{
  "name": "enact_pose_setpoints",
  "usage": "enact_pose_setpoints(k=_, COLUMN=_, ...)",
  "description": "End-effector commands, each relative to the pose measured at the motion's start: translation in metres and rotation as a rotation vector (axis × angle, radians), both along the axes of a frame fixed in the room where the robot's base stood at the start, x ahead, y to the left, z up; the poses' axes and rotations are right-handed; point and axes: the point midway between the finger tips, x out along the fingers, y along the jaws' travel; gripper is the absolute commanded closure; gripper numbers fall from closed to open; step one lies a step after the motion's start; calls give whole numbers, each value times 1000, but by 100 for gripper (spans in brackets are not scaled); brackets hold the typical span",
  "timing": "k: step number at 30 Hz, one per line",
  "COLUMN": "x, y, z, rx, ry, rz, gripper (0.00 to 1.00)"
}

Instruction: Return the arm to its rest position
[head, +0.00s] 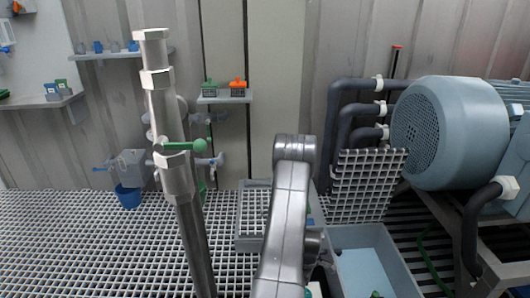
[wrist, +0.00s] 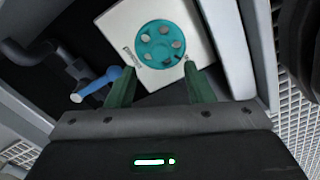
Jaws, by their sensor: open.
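My arm (head: 287,220) reaches away from me in the lower middle of the head view, and its end is hidden behind its own links. In the wrist view my gripper (wrist: 150,86) shows two dark green fingers set well apart. They are open with nothing between them. Beyond the fingertips lies a white square plate (wrist: 190,18) with a round teal part with several holes (wrist: 160,44). The right fingertip overlaps the plate's lower edge in the picture; I cannot tell whether they touch.
A blue-handled valve or pipe piece (wrist: 98,84) is left of the fingers. A grey bin (head: 372,262) stands right of my arm, with a raised grating (head: 367,185) behind it. A metal post (head: 172,160) rises at left, and a large motor (head: 450,130) stands at right.

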Motion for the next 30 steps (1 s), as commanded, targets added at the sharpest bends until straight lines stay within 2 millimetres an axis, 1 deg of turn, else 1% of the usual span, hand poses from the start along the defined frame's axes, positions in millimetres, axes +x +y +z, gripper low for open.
enact_pose_setpoints(k=1, x=1, y=0, z=16, rx=-1, ry=-2, rz=0, gripper=52)
enact_pose_setpoints(k=11, x=1, y=0, z=81, rx=-1, ry=-4, rz=1, gripper=52)
enact_pose_setpoints(k=12, x=-1, y=0, z=60, rx=0, ry=3, rz=1, gripper=52)
enact_pose_setpoints(k=13, x=-1, y=0, z=52, rx=0, ry=3, rz=1, gripper=52)
enact_pose_setpoints(k=30, x=-1, y=0, z=-63, rx=0, ry=3, rz=-1, gripper=52)
